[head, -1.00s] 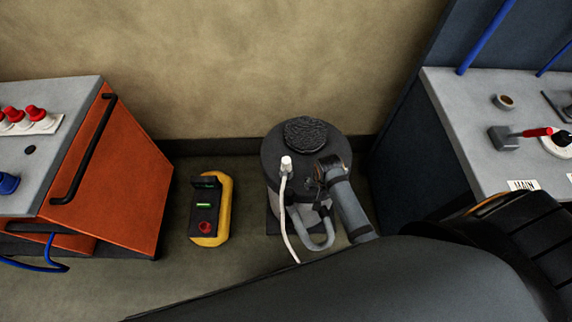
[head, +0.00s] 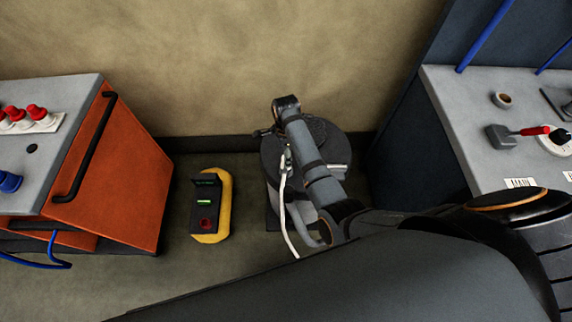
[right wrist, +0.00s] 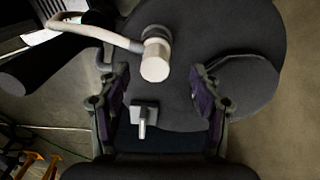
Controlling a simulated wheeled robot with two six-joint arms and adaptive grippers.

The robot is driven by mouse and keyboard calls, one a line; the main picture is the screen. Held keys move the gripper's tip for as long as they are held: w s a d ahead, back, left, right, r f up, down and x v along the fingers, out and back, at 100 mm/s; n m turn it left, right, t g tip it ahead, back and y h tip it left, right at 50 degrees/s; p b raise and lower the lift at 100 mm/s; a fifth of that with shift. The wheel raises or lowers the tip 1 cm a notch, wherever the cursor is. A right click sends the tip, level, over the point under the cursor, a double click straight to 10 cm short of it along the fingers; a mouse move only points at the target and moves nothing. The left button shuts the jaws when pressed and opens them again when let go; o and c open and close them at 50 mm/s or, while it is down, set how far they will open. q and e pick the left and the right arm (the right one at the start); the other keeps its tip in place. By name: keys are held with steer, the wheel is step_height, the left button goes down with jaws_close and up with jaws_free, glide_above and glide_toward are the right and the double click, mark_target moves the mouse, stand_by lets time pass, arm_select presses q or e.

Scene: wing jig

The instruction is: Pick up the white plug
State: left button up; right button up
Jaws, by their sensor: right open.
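The white plug (right wrist: 155,60) stands on the dark round top of a canister (right wrist: 235,40), with a pale cord running left from it in the right wrist view. In the head view the plug (head: 285,163) is partly covered by my right arm, and its cord hangs down the canister's front. My right gripper (right wrist: 160,72) is open above the canister top. Its two fingers are spread on either side of the plug's near end, with clear gaps and no contact visible. My left gripper is not in view.
A small metal fitting (right wrist: 143,114) sits between the fingers, nearer my wrist. A yellow and black device (head: 222,205) lies on the floor left of the canister. An orange cabinet (head: 120,180) stands left and a grey bench (head: 465,125) stands right.

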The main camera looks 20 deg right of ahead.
steer(key=shift+s+a+f, duration=0.1)
steer(key=shift+s+f, duration=0.05)
steer(key=shift+f, duration=1.25)
steer(key=shift+s+f, duration=0.1)
steer(key=shift+f, duration=1.25)
steer(key=shift+c, duration=0.3)
steer(key=c, duration=1.2)
